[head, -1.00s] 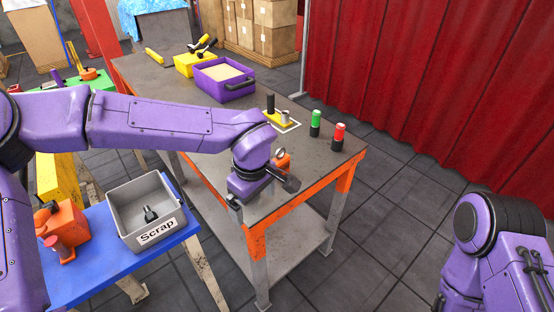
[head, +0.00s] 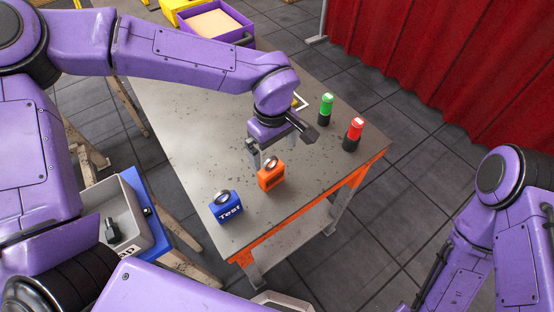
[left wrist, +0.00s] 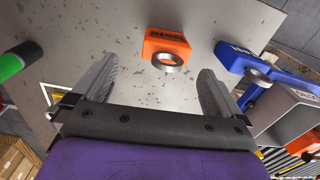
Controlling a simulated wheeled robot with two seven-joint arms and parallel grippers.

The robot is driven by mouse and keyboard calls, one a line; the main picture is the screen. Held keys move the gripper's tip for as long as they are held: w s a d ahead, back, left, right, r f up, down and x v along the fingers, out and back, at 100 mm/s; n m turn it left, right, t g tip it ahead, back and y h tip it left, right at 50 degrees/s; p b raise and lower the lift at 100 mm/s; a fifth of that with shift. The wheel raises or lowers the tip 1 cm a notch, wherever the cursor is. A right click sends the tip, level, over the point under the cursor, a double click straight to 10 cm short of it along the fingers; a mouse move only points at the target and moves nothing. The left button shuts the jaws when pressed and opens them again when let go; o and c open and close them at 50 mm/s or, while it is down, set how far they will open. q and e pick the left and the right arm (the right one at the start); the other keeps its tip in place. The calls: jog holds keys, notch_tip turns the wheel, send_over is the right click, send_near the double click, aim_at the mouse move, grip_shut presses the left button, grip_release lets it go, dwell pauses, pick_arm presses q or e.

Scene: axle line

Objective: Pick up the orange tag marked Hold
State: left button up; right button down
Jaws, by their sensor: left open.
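An orange tag (head: 271,176) with a metal ring on top stands on the grey table; its dark lettering is too small to read surely. A blue tag marked Test (head: 227,208) stands to its left, nearer the front edge. My left gripper (head: 265,157) is open and empty, just behind and above the orange tag. In the left wrist view the orange tag (left wrist: 166,45) and its ring lie ahead, between the lines of the two open fingers (left wrist: 158,88) and apart from them. The blue tag (left wrist: 270,70) is at the right there. My right gripper is not in view.
A green cylinder (head: 326,110) and a red cylinder (head: 353,134) stand on the table (head: 190,150) right of my left gripper. A purple crate (head: 240,22) is at the far end. A grey bin (head: 140,215) is at the left. Bare table surrounds the tags.

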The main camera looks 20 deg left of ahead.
aim_at(271, 167)
pick_arm(q)
jog(key=s+f, duration=0.1)
jog(key=s+f+p, duration=0.1)
jog(key=shift+s+a+f, duration=0.2)
jog(key=shift+s, duration=0.1)
jog(key=f, duration=0.1)
jog(key=w+f, duration=0.1)
jog(key=f, duration=0.1)
jog(key=w+f+p, duration=0.1)
jog(key=f, duration=0.1)
jog(key=shift+w+f, duration=0.1)
jog(key=shift+w, duration=0.15)
jog(key=shift+s+r, duration=0.25)
jog(key=shift+s, duration=0.2)
jog(key=shift+c, duration=0.9)
jog(key=shift+s, duration=0.15)
jog(key=c, duration=0.8)
jog(key=shift+w, duration=0.2)
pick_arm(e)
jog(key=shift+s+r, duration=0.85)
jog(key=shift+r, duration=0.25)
